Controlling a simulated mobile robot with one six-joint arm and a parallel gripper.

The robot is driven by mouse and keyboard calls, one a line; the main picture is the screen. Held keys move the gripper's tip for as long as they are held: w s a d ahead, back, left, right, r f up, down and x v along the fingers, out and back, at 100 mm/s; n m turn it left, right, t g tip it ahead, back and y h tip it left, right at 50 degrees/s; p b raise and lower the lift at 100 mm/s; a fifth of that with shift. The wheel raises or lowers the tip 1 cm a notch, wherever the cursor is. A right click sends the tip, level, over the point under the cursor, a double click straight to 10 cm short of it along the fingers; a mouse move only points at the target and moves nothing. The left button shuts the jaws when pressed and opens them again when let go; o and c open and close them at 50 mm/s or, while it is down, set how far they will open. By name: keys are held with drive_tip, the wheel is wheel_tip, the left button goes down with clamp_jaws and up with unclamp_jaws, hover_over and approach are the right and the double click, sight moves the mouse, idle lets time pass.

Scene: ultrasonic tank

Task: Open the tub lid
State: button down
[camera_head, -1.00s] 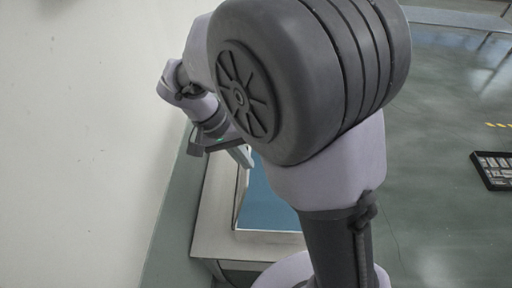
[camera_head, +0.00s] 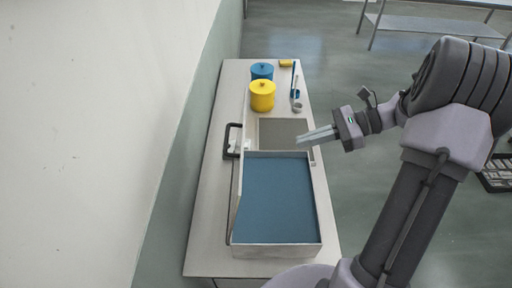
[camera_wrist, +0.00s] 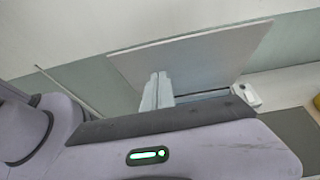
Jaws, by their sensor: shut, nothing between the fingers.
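The tub (camera_head: 275,250) is a pale rectangular tank with a blue interior, on the bench in the head view. Its top is uncovered. The lid (camera_head: 238,195) appears as a thin, nearly upright edge along the tub's left side. In the wrist view a broad pale panel (camera_wrist: 190,60), which looks like the lid, stands tilted beyond my fingers. My gripper (camera_head: 303,139) is shut and empty, above the right part of the grey area behind the tub, apart from the lid. Its fingers also show in the wrist view (camera_wrist: 157,90).
A black handle-shaped bar (camera_head: 229,142) is left of the grey recessed area (camera_head: 285,133). A yellow canister (camera_head: 262,97), a blue canister (camera_head: 262,71) and small tools (camera_head: 295,95) stand farther back. The wall is on the left; open floor lies right of the bench (camera_head: 205,225).

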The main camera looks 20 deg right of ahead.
drive_tip(key=w+r+x, duration=0.1)
drive_tip(key=r+x, duration=0.1)
drive_tip(key=x, duration=1.1)
drive_tip(key=shift+a+r+t, duration=0.2)
drive_tip(key=shift+a+t, duration=0.1)
drive_tip(key=shift+a, duration=0.05)
drive_tip(key=w+a+r+h, duration=0.1)
drive_tip(key=w+a, duration=0.2)
drive_tip(key=a, duration=0.6)
drive_tip(key=shift+a+r, duration=0.2)
drive_tip(key=shift+w, duration=0.1)
